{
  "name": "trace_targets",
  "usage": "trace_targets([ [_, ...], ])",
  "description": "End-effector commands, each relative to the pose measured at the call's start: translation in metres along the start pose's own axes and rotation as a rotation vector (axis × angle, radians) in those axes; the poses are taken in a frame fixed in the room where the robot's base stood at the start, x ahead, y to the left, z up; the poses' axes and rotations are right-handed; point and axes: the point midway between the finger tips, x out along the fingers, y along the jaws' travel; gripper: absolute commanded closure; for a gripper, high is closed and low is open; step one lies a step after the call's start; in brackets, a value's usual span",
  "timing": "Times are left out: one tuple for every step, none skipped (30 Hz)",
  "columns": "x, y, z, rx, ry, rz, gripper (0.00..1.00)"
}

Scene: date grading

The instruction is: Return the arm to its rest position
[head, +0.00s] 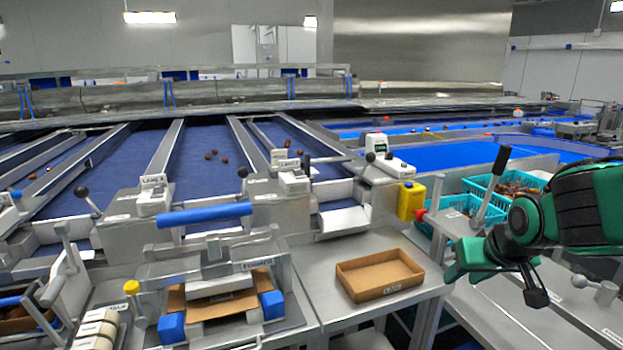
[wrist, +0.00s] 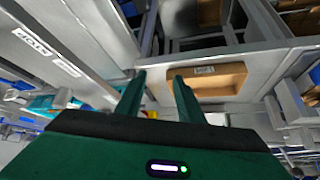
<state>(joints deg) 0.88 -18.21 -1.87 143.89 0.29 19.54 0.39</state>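My gripper (wrist: 157,78) shows in the wrist view with its two green fingers apart and nothing between them. In the head view my green and black arm comes in from the right edge, and my gripper (head: 458,272) hangs over the right-hand metal bench, to the right of the open cardboard tray (head: 380,292). The gripper is apart from the tray. The tray looks empty and also shows in the wrist view (wrist: 215,92), beyond the fingertips.
A clamp station with a blue handle (head: 204,214) is on the left. The steel bench (head: 330,285) around the tray is mostly clear.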

Motion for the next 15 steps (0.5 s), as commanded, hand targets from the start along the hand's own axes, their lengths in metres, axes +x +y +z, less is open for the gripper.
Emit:
trace_targets([
  [-0.008, -0.005, 0.013, -0.013, -0.043, -0.006, 0.66],
  [-0.012, -0.007, 0.021, -0.021, -0.072, -0.009, 0.66],
  [-0.018, -0.011, 0.031, -0.031, -0.108, -0.012, 0.66],
  [-0.022, -0.013, 0.039, -0.039, -0.135, -0.014, 0.66],
  [-0.027, -0.015, 0.047, -0.047, -0.163, -0.016, 0.66],
  [-0.033, -0.017, 0.057, -0.057, -0.197, -0.018, 0.66],
  [-0.036, -0.009, 0.065, -0.036, -0.222, -0.006, 0.66],
  [-0.038, 0.005, 0.072, 0.001, -0.244, 0.014, 0.66],
  [-0.043, 0.02, 0.082, 0.044, -0.275, 0.035, 0.66],
  [-0.046, 0.03, 0.09, 0.075, -0.298, 0.049, 0.66],
  [-0.05, 0.04, 0.099, 0.109, -0.323, 0.064, 0.66],
  [-0.056, 0.052, 0.111, 0.153, -0.356, 0.081, 0.66],
  [-0.061, 0.061, 0.12, 0.188, -0.379, 0.093, 0.66],
  [-0.066, 0.069, 0.13, 0.223, -0.404, 0.104, 0.66],
  [-0.073, 0.079, 0.142, 0.269, -0.436, 0.117, 0.66],
])
